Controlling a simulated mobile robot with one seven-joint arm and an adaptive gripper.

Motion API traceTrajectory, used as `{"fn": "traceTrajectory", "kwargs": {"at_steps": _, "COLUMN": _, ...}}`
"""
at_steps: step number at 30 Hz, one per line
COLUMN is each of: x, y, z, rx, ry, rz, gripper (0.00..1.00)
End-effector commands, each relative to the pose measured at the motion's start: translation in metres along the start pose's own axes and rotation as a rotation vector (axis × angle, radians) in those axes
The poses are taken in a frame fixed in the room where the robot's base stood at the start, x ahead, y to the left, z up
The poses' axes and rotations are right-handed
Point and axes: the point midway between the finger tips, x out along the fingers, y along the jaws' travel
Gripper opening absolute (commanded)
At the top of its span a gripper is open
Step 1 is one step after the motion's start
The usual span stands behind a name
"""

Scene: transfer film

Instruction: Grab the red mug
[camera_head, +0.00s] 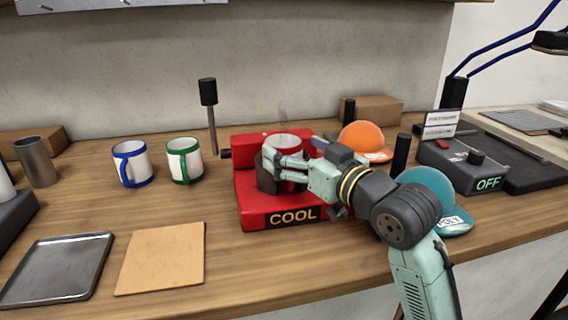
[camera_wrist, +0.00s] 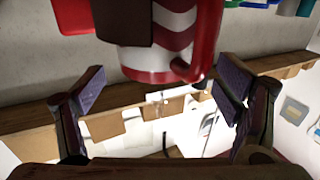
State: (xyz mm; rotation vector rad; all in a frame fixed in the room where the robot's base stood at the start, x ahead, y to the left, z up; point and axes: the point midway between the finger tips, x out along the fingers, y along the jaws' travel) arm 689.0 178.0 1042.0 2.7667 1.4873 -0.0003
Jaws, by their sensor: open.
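The red mug (camera_head: 283,141) sits in the red press (camera_head: 252,212) marked COOL, with its rim and upper part showing behind my gripper (camera_head: 278,166). In the wrist view the mug (camera_wrist: 205,42) is white with a red chevron band, red rim and red handle. A dark brown pad (camera_wrist: 124,22) covers part of its side; this pad (camera_head: 266,176) also shows in the head view. My gripper (camera_wrist: 158,78) is open, its two fingers spread on either side below the mug in the wrist view. I cannot tell whether either finger touches it.
A blue-handled mug (camera_head: 133,164) and a green-handled mug (camera_head: 185,161) stand left of the press. An orange cap (camera_head: 362,138) and a teal cap (camera_head: 432,190) sit to the right. A wooden board (camera_head: 162,258) and dark tray (camera_head: 58,268) lie front left.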

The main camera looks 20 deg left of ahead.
Motion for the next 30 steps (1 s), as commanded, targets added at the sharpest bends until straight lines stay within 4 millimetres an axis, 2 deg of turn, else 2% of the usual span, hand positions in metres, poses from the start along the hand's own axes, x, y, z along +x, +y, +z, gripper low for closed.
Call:
{"fn": "traceTrajectory", "kwargs": {"at_steps": 3, "x": 0.020, "y": 0.002, "z": -0.004, "rx": 0.001, "ry": -0.001, "rz": -0.002, "gripper": 0.85}}
{"fn": "traceTrajectory", "kwargs": {"at_steps": 6, "x": 0.030, "y": 0.002, "z": -0.002, "rx": 0.000, "ry": -0.001, "rz": -0.002, "gripper": 0.85}}
{"fn": "traceTrajectory", "kwargs": {"at_steps": 15, "x": 0.035, "y": 0.002, "z": -0.001, "rx": 0.001, "ry": 0.000, "rz": -0.001, "gripper": 0.85}}
{"fn": "traceTrajectory", "kwargs": {"at_steps": 30, "x": 0.035, "y": 0.002, "z": -0.001, "rx": 0.001, "ry": 0.000, "rz": -0.001, "gripper": 0.52}}
